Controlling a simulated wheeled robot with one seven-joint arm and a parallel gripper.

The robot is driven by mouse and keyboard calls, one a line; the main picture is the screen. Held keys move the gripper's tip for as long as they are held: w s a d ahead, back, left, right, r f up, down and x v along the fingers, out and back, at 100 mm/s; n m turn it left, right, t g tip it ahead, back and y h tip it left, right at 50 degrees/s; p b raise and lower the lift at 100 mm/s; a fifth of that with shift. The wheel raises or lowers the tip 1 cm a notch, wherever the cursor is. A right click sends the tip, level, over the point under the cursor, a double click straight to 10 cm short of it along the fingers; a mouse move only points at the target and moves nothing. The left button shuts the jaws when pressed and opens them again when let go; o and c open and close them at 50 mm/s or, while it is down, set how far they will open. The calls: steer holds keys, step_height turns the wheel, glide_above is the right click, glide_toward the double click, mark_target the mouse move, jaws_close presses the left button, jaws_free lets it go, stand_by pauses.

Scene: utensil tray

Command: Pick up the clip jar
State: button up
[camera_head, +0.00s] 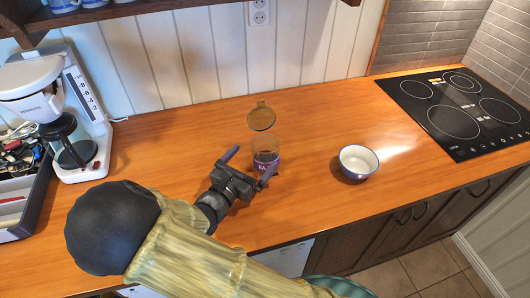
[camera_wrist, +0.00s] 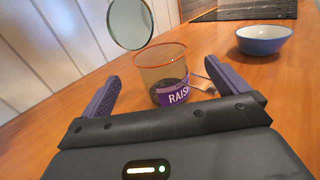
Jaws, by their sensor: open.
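The clip jar (camera_head: 265,147) is a clear glass jar with a purple label, standing upright on the wooden counter. Its round lid (camera_head: 261,117) is raised open at the back. In the wrist view the jar (camera_wrist: 162,68) shows an orange rim, dark contents low inside and part of a label reading "RAIS"; the lid (camera_wrist: 131,24) stands up behind it. My gripper (camera_head: 248,170) is open, with its two purple fingers spread toward the jar. In the wrist view the jar lies ahead, between the fingers' directions; whether they reach around it is hard to tell.
A white and blue bowl (camera_head: 358,162) stands right of the jar. A black cooktop (camera_head: 462,112) is at the far right. A coffee maker (camera_head: 88,150) and a utensil tray (camera_head: 36,203) are at the left. The counter (camera_head: 180,125) is clear behind my gripper.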

mark_target(258, 152)
steer(key=shift+w, duration=0.1)
steer(key=p+x, duration=0.1)
steer(key=x, duration=0.4)
steer(key=shift+w+d+f, duration=0.1)
steer(key=shift+f, duration=0.1)
stand_by(0.5)
steer(key=c, duration=1.6)
steer(key=shift+r, duration=0.15)
step_height(258, 152, up, 10)
steer(key=shift+f, duration=0.1)
